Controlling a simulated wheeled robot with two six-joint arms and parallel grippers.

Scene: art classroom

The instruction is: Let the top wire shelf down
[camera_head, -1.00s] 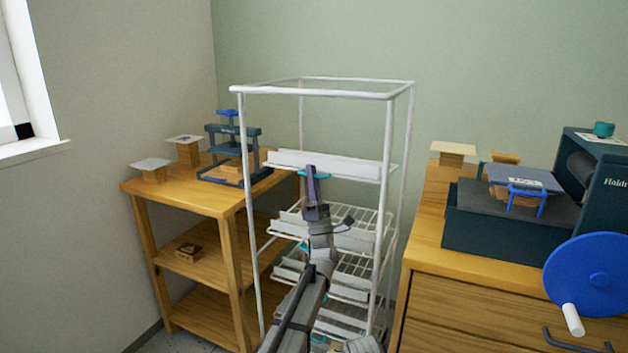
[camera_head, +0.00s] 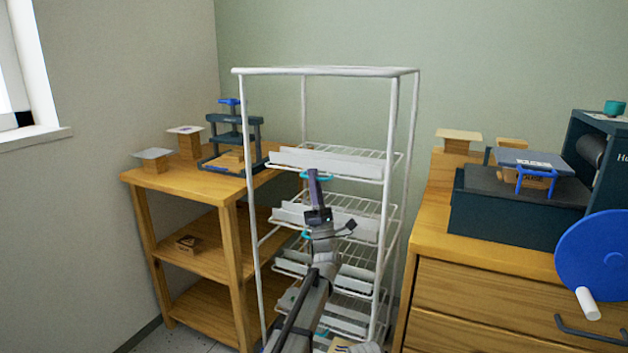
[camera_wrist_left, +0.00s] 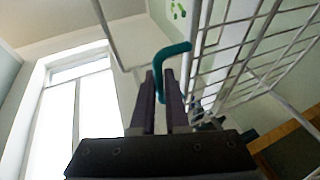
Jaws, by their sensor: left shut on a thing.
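The white wire rack (camera_head: 407,130) stands in the middle. Its top wire shelf (camera_head: 345,165) has a pale front lip, and its wires show behind the lip, with a slight slope still possible. A teal handle (camera_head: 328,178) hangs at the shelf's front. My left gripper (camera_head: 313,176) reaches up from below and is shut on this handle. In the left wrist view the bent teal handle (camera_wrist_left: 172,50) runs down between the two dark fingers (camera_wrist_left: 167,85), with the shelf's wires (camera_wrist_left: 245,50) to the right. My right gripper is not in view.
Several lower wire shelves (camera_head: 358,228) sit below the top one, close to my arm. A wooden shelf unit (camera_head: 190,205) with a small press (camera_head: 233,135) stands left. A wooden cabinet (camera_head: 480,300) with a blue-wheeled press (camera_head: 600,262) stands right.

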